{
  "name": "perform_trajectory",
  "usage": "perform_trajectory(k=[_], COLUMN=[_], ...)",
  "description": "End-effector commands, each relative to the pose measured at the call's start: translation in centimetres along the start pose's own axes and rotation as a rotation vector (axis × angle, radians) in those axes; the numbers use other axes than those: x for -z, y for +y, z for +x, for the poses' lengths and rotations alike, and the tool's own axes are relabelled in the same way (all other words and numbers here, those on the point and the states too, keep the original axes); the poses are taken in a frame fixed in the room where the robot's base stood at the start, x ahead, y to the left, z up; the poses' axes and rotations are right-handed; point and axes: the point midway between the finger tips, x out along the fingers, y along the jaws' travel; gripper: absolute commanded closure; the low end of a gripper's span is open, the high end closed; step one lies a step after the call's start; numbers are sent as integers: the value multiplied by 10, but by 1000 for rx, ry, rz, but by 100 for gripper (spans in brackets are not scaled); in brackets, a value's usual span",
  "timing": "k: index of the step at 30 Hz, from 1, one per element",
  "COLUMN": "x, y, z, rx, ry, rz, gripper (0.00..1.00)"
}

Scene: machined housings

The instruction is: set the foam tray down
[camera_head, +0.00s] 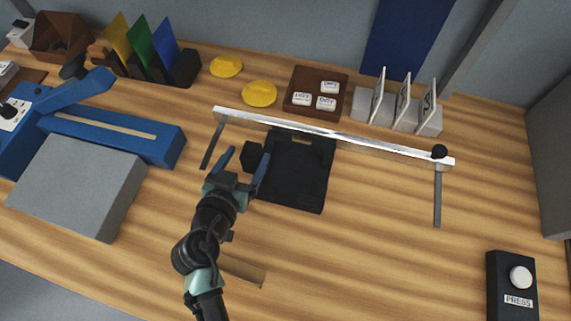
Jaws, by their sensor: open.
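The foam tray (297,175) is a flat, black, roughly square piece. It appears to lie on the wooden table, its far edge close along the white bar. A small black block (252,154) shows at its left edge; I cannot tell if it is part of the tray. My gripper (243,160) is at the tray's left side, its two blue fingers spread apart, with the block showing between or just beyond them. The right finger overlaps the tray's left edge in the picture, and contact cannot be made out.
The white bar (340,139) runs behind the tray, with a grey strip at each end. Behind it are yellow domes (259,93), a brown tile tray (290,106) and a grey rack (361,106). A blue and grey machine (85,185) stands left, a press button (520,277) right. Table right of the tray is clear.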

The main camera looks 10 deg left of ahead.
Motion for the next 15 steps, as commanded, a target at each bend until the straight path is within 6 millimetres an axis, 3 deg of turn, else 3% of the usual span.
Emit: perform_trajectory(k=[6, 15], x=[1, 0], y=[0, 0], z=[26, 31], rx=[-1, 0], ry=[0, 0], rz=[0, 1], gripper=[18, 18])
